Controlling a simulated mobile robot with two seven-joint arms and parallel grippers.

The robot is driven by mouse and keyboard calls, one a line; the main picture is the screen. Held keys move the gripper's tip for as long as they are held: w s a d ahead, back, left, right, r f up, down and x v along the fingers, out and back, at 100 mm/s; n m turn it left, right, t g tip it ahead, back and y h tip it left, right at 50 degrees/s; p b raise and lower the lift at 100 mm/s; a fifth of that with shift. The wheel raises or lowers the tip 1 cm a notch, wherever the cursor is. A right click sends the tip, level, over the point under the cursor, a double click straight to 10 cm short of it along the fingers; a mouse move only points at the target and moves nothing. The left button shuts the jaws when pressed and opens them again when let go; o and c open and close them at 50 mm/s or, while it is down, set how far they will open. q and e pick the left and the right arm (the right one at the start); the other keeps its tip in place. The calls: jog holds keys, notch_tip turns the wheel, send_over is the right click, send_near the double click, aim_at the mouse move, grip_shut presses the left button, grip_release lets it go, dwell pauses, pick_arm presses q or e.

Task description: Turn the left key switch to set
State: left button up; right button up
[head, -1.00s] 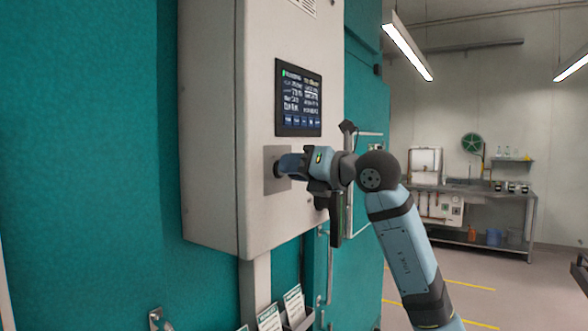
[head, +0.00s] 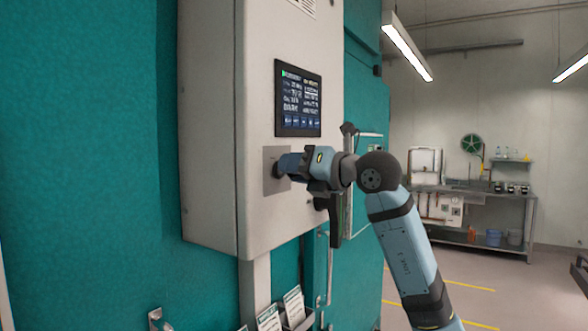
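The key switch's grey square plate (head: 268,183) is on the front of the pale control box (head: 215,130), below its dark screen (head: 298,98). My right gripper (head: 283,166) reaches in from the right with its tip at the plate, where the switch knob or key sits. The fingers are up against the switch and cover it, so its position and the finger gap are hidden. I cannot tell whether they grip it. My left gripper is not in view.
The teal chamber wall (head: 80,150) fills the left side. A holder with paper cards (head: 292,305) hangs below the box. A metal bracket (head: 157,318) sticks out at lower left. A workbench (head: 470,200) stands far right, with open floor before it.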

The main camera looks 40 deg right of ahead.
jog(key=b+v, duration=0.3)
jog(key=v, duration=1)
jog(key=shift+s, duration=0.35)
